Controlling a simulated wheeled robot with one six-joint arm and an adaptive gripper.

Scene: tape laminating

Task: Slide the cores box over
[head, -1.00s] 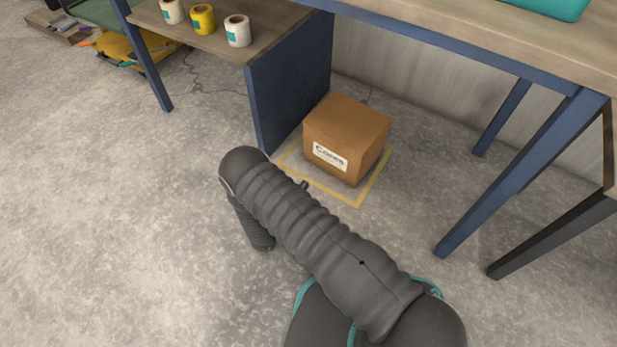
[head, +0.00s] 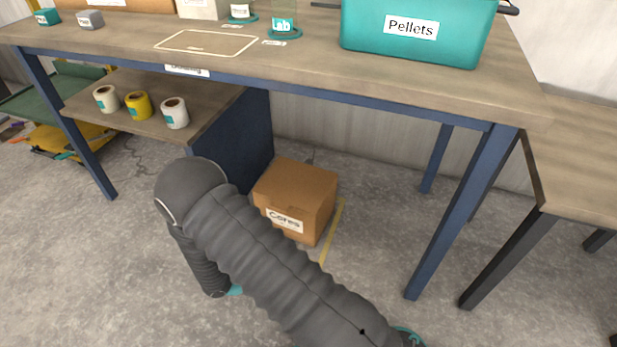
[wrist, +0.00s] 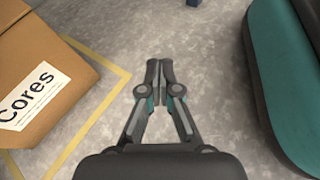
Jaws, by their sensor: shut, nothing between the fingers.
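The cores box (head: 297,192) is a brown cardboard box with a white "Cores" label. It stands on the floor under the workbench, beside a blue panel, within a yellow floor outline (head: 333,232). In the wrist view the box (wrist: 38,75) fills the left side, and the yellow outline (wrist: 95,122) runs past its corner. My gripper (wrist: 160,64) is shut and empty, pointing at bare floor to the right of the box, apart from it. In the head view my arm covers the gripper and part of the outline.
The workbench (head: 300,72) stands above the box, with a blue leg (head: 452,215) to its right. A low shelf (head: 200,122) holds tape rolls. A teal "Pellets" bin (head: 418,32) is on the bench. Another table (head: 580,165) stands at the right. Floor right of the box is clear.

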